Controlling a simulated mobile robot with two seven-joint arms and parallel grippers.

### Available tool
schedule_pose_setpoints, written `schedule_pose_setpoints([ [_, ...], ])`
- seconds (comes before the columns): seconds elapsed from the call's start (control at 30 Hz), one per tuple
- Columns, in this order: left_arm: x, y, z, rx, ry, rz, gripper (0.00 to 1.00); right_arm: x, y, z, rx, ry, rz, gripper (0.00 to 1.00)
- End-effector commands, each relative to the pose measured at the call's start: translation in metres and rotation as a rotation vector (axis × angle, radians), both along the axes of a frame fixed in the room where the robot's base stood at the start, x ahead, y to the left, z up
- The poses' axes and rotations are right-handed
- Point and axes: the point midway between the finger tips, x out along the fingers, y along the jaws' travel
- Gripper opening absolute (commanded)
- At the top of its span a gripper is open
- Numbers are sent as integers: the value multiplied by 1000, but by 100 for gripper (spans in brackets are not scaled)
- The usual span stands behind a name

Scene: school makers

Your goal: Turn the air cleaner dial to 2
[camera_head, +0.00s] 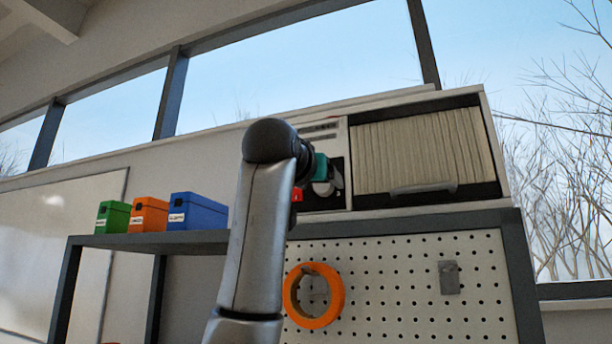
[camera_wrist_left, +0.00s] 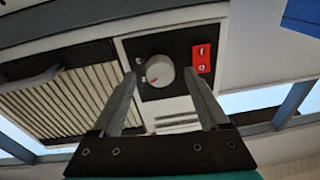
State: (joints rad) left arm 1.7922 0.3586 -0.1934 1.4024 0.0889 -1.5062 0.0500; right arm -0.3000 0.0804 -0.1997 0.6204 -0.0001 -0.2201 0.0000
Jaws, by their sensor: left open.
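The air cleaner (camera_head: 342,134) is a white box with a pleated filter, standing on top of the shelf unit. Its round pale dial (camera_wrist_left: 160,70) sits on a black panel (camera_wrist_left: 180,88) in the left wrist view, with a small red mark at its lower left there. The markings around it are too small to read. My left gripper (camera_wrist_left: 160,73) is open, one finger on each side of the dial in that view; I cannot tell whether it touches. In the head view my left gripper (camera_head: 328,178) is at the panel, partly hidden by my arm.
A red switch (camera_wrist_left: 202,59) is beside the dial. Green (camera_head: 112,217), orange (camera_head: 149,214) and blue (camera_head: 198,212) boxes stand on the shelf (camera_head: 150,241) to the left. An orange tape roll (camera_head: 337,296) hangs on the pegboard (camera_head: 400,270) below.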

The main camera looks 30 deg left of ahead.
Motion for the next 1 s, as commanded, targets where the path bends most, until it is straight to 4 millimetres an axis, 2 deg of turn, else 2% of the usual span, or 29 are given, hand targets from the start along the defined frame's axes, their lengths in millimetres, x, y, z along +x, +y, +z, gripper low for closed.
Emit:
schedule_pose_setpoints([
  [0.17, -32, -10, -6, 1, -8, -1, 78, 0, 0, -21, 0, 0, 0, 0],
  [0.3, -65, -20, -10, 1, -8, -2, 78, 0, 0, -37, 0, 0, 0, 0],
  [0.5, -107, -32, -13, 2, -7, 0, 78, 0, 0, -53, 0, 0, 0, 0],
  [0.6, -122, -36, -14, 1, -4, 0, 78, 0, 0, -58, 0, 0, 0, 0],
  [0.8, -136, -41, -14, 2, -2, 0, 78, 0, 0, -62, 0, 0, 0, 0],
  [1.0, -137, -41, -14, 1, -1, 0, 78, 0, 0, -62, 0, 0, 0, 0],
])
